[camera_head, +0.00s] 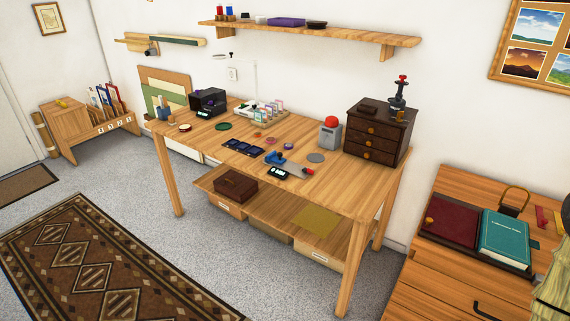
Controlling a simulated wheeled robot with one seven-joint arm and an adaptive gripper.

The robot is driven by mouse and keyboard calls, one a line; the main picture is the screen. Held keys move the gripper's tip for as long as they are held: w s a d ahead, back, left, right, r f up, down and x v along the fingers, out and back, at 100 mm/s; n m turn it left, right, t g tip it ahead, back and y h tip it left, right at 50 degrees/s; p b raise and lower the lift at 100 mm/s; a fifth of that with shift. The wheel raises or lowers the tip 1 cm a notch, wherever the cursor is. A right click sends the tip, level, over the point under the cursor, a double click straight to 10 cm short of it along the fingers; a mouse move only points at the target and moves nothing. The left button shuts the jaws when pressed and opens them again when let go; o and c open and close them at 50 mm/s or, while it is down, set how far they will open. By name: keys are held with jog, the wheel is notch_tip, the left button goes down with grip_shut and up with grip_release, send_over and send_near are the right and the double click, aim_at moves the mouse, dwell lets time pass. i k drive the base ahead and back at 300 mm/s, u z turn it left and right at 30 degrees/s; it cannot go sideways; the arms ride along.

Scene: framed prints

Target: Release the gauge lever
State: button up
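No part is clearly identifiable as the gauge lever at this size. On the wooden table (213,140), a small blue device (275,158) sits near the front edge, with a grey flat piece ending in a red tip (307,171) beside it. A small dark unit with a pale display (278,173) lies just in front. A black upright device with a red top (399,88) stands on the small drawer chest (381,117) at the table's right. My gripper is not in view.
A grey box with a red dome (330,132), dark square tiles (243,147) and a black box (208,101) stand on the table. A cabinet with books (463,180) is at the right. The floor before the table (270,270) is clear.

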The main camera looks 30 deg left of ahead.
aim_at(305, 170)
jog(key=u, duration=0.4)
jog(key=i, duration=0.4)
jog(key=u, duration=0.4)
jog(key=k, duration=0.65)
jog(key=u, duration=0.5)
jog(key=i, duration=1.25)
jog(key=z, duration=0.3)
